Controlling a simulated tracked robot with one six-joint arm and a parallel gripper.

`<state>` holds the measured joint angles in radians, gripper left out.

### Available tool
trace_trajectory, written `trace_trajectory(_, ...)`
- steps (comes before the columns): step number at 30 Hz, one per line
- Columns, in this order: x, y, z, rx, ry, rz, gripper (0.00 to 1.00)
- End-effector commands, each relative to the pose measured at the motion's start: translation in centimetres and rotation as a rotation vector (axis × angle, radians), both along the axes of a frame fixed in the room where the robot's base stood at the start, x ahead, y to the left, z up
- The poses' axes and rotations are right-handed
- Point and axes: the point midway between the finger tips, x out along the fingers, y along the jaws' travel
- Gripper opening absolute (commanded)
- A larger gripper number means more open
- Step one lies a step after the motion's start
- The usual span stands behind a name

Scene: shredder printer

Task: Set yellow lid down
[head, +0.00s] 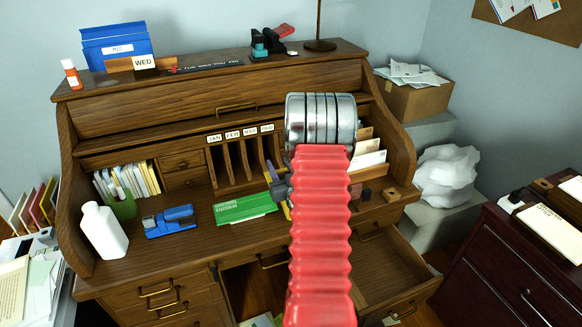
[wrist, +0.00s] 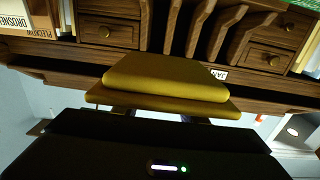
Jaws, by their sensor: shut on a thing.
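The yellow lid (wrist: 165,78) fills the middle of the wrist view, a flat slab with a smaller raised slab on it. My gripper (wrist: 160,115) is shut on it, with small parts of the fingers showing under its near edge. In the head view my gripper (head: 280,186) is mostly hidden behind my red arm, and only a thin yellow edge of the lid (head: 288,209) shows. The lid appears to be held in front of the desk's pigeonholes. I cannot tell its height above the desktop.
Upright dividers and small drawers stand behind. An open drawer (head: 392,290) juts out at front right. Bare desktop shows in front of the stapler.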

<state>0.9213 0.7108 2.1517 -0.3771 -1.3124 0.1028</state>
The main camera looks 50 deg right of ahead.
Motion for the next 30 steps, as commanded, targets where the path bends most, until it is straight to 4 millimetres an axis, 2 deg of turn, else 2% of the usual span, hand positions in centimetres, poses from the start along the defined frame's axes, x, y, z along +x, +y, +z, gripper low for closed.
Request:
trace_trajectory(1,1.3,1.6,0.3,-0.001,-0.001,0.023,0.16)
trace_trajectory(6,4.9,7.0,1.2,-0.002,-0.003,0.090,0.16)
trace_trajectory(15,9.7,17.2,2.5,0.000,-0.005,0.208,0.16)
trace_trajectory(22,12.1,25.3,3.5,-0.002,-0.005,0.299,0.16)
trace_trajectory(30,13.2,34.9,4.5,0.000,-0.004,0.404,0.16)
